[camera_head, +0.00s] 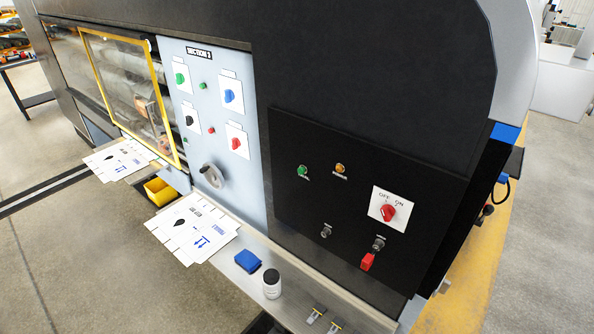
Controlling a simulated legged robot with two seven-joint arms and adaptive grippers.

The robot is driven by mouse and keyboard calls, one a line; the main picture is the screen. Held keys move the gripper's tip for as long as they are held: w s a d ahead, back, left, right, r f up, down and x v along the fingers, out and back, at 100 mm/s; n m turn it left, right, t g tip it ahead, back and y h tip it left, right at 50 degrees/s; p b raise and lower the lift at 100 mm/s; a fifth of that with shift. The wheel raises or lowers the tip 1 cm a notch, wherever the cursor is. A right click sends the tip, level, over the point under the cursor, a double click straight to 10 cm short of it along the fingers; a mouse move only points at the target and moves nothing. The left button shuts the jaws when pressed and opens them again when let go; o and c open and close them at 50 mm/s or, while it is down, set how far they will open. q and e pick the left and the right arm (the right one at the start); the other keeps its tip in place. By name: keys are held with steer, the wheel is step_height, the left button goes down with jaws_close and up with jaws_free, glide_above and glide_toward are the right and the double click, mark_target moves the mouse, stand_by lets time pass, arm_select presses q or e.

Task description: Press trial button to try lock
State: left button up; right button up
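A black control panel (290,225) fills the right front of the machine. It carries a green button (303,171) and an amber button (340,169), each over a small label too small to read. A white OFF/ON plate (401,199) holds a red rotary switch (388,212). Below are two small metallic fittings, one at the left (326,231) and one at the right (379,243). A red block-like piece, possibly a lock or tag (367,262), hangs just below the right one. I cannot tell which control is the trial button. Neither gripper is in view.
On the metal ledge (312,285) are a blue item (247,260), a white jar (271,284) and small metal pieces (316,314).

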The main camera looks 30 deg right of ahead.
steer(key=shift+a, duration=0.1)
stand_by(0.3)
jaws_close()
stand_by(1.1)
